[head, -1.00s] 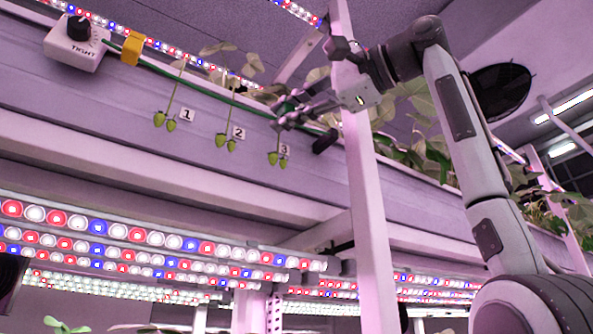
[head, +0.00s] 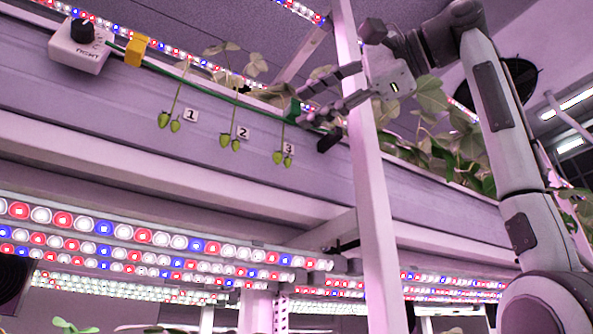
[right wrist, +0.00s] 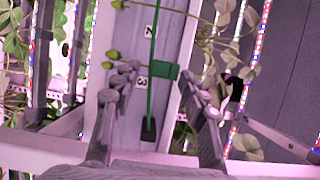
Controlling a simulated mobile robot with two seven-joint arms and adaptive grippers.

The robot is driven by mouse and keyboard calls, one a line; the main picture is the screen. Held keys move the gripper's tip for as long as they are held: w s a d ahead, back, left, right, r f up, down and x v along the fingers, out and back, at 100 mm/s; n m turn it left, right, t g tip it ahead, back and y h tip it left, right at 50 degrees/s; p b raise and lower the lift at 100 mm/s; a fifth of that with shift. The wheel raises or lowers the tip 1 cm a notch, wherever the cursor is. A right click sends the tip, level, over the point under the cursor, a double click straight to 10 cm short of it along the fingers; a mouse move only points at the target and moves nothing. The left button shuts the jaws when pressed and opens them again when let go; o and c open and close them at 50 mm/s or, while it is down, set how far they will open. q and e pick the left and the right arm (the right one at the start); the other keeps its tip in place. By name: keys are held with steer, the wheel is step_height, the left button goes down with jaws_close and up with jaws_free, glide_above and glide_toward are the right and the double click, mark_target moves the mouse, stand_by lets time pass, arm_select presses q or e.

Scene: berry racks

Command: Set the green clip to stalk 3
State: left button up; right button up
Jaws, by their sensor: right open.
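The green clip (head: 294,112) sits on the green wire (head: 222,88) along the gutter, close to the top of stalk 3 (head: 283,132), by tag 3 (head: 289,149). In the right wrist view the clip (right wrist: 165,72) lies between my fingers, with tag 3 (right wrist: 142,82) just below and left of it. My right gripper (head: 303,104) is open; its fingers are spread on both sides of the clip, apparently without gripping it. Whether the clip lines up exactly with stalk 3 is hard to tell. My left gripper is not in view.
The yellow clip (head: 136,51) is on the wire near the white dial box (head: 80,46). Stalks with green berries hang by tag 1 (head: 191,115) and tag 2 (head: 243,133). A black end block (head: 330,140) and a pale upright post (head: 366,180) stand close to my gripper.

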steer(key=v, duration=0.8)
steer(key=shift+w, duration=0.15)
